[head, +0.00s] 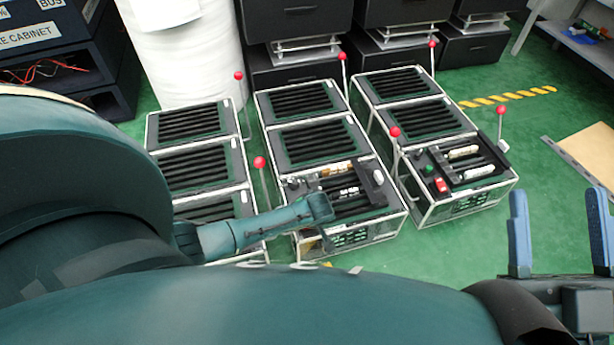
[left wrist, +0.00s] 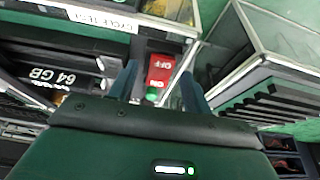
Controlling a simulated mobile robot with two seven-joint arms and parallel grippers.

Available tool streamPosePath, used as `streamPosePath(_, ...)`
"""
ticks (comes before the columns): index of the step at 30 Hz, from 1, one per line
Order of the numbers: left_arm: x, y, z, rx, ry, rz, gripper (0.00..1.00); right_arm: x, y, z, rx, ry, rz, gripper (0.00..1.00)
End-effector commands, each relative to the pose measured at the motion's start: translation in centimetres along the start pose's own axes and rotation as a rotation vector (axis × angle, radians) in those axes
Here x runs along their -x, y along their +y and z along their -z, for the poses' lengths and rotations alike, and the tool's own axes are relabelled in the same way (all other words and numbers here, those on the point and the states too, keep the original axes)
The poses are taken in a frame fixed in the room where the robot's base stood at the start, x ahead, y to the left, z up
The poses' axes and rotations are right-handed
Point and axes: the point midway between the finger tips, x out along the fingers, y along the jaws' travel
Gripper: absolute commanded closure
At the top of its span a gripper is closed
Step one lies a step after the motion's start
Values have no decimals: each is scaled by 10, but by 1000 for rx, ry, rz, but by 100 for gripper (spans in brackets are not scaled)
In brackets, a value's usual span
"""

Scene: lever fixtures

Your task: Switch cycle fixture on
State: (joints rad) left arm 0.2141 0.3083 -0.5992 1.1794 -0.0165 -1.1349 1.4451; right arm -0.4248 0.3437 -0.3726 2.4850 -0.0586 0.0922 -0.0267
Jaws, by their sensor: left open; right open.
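In the left wrist view a fixture carries a white label reading "CYCLE TEST" (left wrist: 90,18). Beside the label is a red switch (left wrist: 160,68) marked OFF, with ON and a green part below it. My left gripper (left wrist: 157,88) is open, its two fingers either side of the switch; contact cannot be told. In the head view my left gripper (head: 318,208) is over the front of the middle fixture (head: 385,222) and hides part of it, including its switch. My right gripper (head: 558,232) is open and empty at the lower right, away from the fixtures.
Another fixture (head: 470,200) with a red switch stands to the right, and a further row (head: 200,160) to the left. Levers with red knobs (head: 260,162) rise beside the fixtures. Black drawer units (head: 300,20) and a white cylinder (head: 190,60) stand behind.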

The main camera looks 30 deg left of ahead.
Motion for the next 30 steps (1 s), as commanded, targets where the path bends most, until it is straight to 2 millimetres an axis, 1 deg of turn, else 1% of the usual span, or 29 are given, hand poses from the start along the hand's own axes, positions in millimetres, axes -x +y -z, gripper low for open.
streamPosePath(8, -1, 0, 0, 0, 0, 0, 52, -1, 0, 2, 6, 7, 1, 42)
streamPosePath(24, 0, 0, 0, -1, 0, 0, 96, 0, 0, 1, 5, 5, 1, 42)
streamPosePath(30, 1, 0, 1, 0, -18, 0, 96, -2, 1, 3, 0, -2, 1, 42)
